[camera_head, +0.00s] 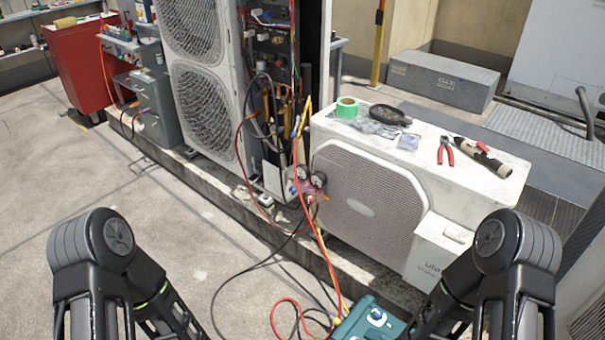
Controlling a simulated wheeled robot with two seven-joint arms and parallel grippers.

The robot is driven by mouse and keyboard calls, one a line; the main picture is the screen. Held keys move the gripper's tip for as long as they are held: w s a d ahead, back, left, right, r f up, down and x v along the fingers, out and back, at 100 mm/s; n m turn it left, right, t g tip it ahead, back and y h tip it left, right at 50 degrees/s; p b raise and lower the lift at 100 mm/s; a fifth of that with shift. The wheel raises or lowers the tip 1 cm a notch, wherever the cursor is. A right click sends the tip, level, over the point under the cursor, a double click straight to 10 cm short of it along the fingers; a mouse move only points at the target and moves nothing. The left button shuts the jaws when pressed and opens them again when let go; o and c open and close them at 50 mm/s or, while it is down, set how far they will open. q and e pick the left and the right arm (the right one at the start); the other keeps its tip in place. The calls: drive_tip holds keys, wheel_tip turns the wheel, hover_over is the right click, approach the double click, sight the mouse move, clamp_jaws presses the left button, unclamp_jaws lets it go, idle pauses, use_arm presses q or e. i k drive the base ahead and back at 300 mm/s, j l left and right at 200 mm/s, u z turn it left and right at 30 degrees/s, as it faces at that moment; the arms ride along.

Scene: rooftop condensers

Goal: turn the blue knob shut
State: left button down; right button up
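A gauge manifold with two round dark gauges (318,180) hangs at the left end of the low white condenser. A small blue spot on the manifold's left side looks like the blue knob (293,190). It is too small to tell how far it is turned. Red, yellow and dark hoses run from the manifold. Only the upper parts of my two arms show, at the lower left and lower right. Neither gripper is in view, and nothing of mine touches the manifold.
The low white condenser (370,201) carries green tape (347,106), red pliers (446,151) and other small items. A tall open condenser (205,100) stands behind left. A teal machine (362,322) and looping hoses lie in front. Floor at left is clear.

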sight(293, 190)
drive_tip(key=i+j+z, duration=0.2)
drive_tip(key=z, duration=0.25)
drive_tip(key=i+j+z, duration=0.15)
drive_tip(key=j+z, duration=0.2)
drive_tip(key=z, duration=0.15)
drive_tip(key=i+j, duration=0.15)
drive_tip(key=j, duration=0.2)
drive_tip(key=i+j+z, duration=0.1)
drive_tip(key=j, duration=0.3)
drive_tip(key=i+j, duration=0.1)
drive_tip(key=j, duration=0.25)
drive_tip(key=i+j+z, duration=0.1)
drive_tip(key=j, duration=0.3)
drive_tip(key=i+j, duration=0.15)
drive_tip(key=j, duration=0.2)
